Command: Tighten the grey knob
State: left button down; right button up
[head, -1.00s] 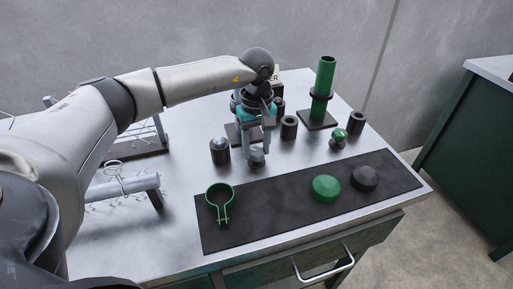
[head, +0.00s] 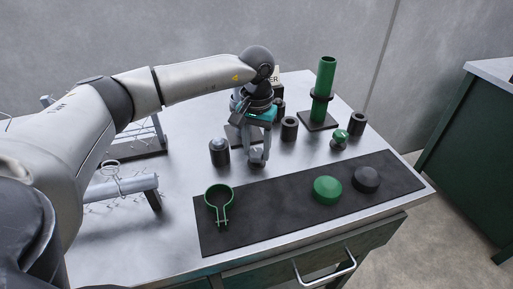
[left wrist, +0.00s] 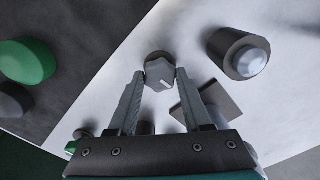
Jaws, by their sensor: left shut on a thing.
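The grey knob (head: 257,162) stands on the bench top near the back edge of the dark mat. In the left wrist view the knob (left wrist: 160,72) shows a lobed grey top with a small pale mark on it. My left gripper (head: 257,152) points down over it from above. In the left wrist view the fingertips of my left gripper (left wrist: 160,76) are on either side of the knob, shut on it. What is below the knob is hidden. My right gripper is not in view.
A dark cylinder with a silver top (head: 220,152) stands close left of the knob. The mat (head: 275,215) holds a green ring clamp (head: 219,192), a green cap (head: 327,190) and a dark cap (head: 366,179). A green post (head: 325,78), a small green-topped knob (head: 340,139) and dark cylinders stand behind.

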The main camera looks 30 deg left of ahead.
pick_arm(q)
jog(key=shift+m, duration=0.3)
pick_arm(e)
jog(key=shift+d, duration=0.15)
pick_arm(q)
jog(key=shift+c, duration=1.7)
grip_release()
jog(key=shift+r, duration=0.1)
notch_tip(320, 180, up, 8)
jog(key=shift+r+p, duration=0.1)
jog(key=shift+p, duration=0.7)
notch_tip(320, 180, up, 6)
jog(key=p, duration=0.1)
send_over(257, 150)
jog(key=shift+s+r, duration=0.15)
jog(key=shift+r, duration=0.3)
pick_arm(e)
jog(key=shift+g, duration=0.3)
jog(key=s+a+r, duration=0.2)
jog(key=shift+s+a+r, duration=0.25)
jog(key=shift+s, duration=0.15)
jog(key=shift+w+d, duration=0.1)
